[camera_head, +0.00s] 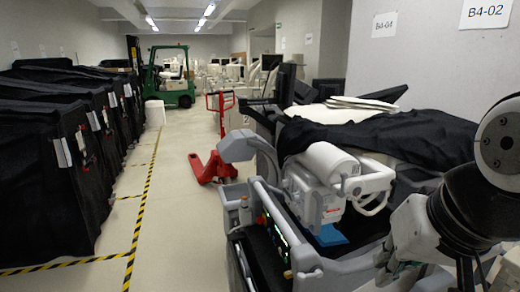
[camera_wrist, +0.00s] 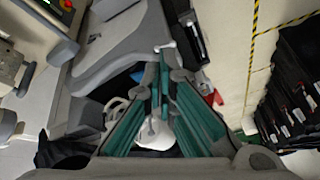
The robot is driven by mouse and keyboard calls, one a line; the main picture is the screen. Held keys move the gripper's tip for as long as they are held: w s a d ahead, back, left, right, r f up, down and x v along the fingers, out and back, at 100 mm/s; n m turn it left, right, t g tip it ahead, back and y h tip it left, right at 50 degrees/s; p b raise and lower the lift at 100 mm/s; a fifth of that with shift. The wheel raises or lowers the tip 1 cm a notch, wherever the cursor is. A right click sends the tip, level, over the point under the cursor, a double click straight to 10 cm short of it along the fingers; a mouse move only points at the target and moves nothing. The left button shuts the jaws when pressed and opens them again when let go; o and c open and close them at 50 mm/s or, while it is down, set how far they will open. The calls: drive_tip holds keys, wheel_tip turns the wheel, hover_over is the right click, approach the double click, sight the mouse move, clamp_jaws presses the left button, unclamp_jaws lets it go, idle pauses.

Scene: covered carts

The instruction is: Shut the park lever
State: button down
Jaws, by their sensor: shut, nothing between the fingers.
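My gripper shows at the lower right of the head view (camera_head: 398,272), by the side of a grey-and-white medical machine (camera_head: 318,203). In the wrist view my gripper's teal fingers (camera_wrist: 164,72) converge at their tips with nothing held. A small white-ended part (camera_wrist: 165,47) shows at the fingertips, in front of a grey machine housing (camera_wrist: 112,55). It may be the park lever, but I cannot be sure, nor tell whether the tips touch it. No lever can be made out in the head view.
Black-covered carts (camera_head: 45,165) line the left side. A red pallet jack (camera_head: 212,165) stands behind the machine, and a green forklift (camera_head: 172,78) farther back. A black cloth (camera_head: 425,137) covers gear at right. The aisle with yellow-black floor tape (camera_head: 143,205) is clear.

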drive_tip(key=w+d+f+m+g+y+b, duration=0.1)
drive_tip(key=w+f+m+y+b, duration=0.15)
drive_tip(key=w+f+m, duration=0.75)
drive_tip(key=w+d+f+m+g+y+b, duration=0.15)
drive_tip(key=w+f+m+y, duration=0.35)
drive_tip(key=m, duration=1.7)
approach(305, 276)
drive_tip(key=shift+t+h, duration=0.25)
drive_tip(key=shift+t, duration=0.2)
drive_tip(key=x, duration=0.7)
drive_tip(key=shift+s+a+b, duration=0.1)
drive_tip(key=shift+s+b, duration=0.2)
